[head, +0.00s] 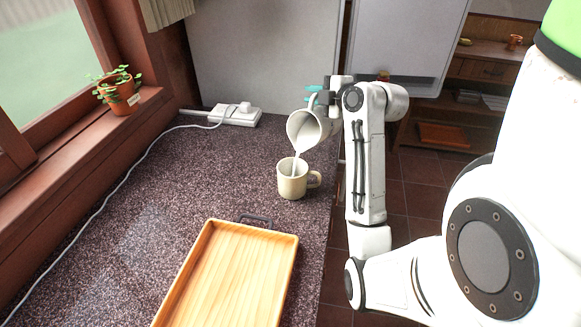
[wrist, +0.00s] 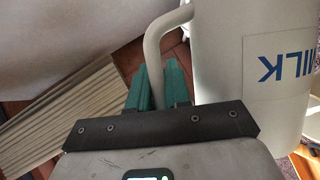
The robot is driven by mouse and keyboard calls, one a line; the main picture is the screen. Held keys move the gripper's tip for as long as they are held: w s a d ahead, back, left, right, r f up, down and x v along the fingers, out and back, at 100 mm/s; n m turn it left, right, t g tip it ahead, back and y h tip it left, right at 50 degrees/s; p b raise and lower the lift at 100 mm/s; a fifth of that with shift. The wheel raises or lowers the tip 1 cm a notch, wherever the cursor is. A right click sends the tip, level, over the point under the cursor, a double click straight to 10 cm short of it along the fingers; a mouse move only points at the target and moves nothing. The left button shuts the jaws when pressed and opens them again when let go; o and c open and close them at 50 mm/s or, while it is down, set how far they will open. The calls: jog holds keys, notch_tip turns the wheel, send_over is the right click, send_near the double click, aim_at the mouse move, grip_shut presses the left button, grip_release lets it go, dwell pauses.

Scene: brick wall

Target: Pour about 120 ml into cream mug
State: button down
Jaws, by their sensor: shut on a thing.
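The cream mug (head: 291,181) stands upright on the speckled counter, its handle to the right. A pale jug (head: 303,128) is tilted above it, mouth down to the left, and a white stream runs from its lip into the mug. In the wrist view the jug (wrist: 225,60) carries a label with "MILK" letters, upside down. My gripper (head: 318,97) is shut on the jug at its handle side; its green fingers (wrist: 160,85) show by the handle in the wrist view. The liquid level inside the mug is hard to tell.
A wooden tray (head: 237,270) lies on the counter in front of the mug. A white power strip (head: 235,115) with a cable sits at the back left. A potted plant (head: 119,97) stands on the windowsill. The counter's right edge is close to the mug.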

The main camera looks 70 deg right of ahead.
jog(key=shift+w+a+r+n+b, duration=0.1)
jog(key=shift+a+r+n+b, duration=0.2)
jog(key=shift+a+r, duration=0.15)
dwell(0.7)
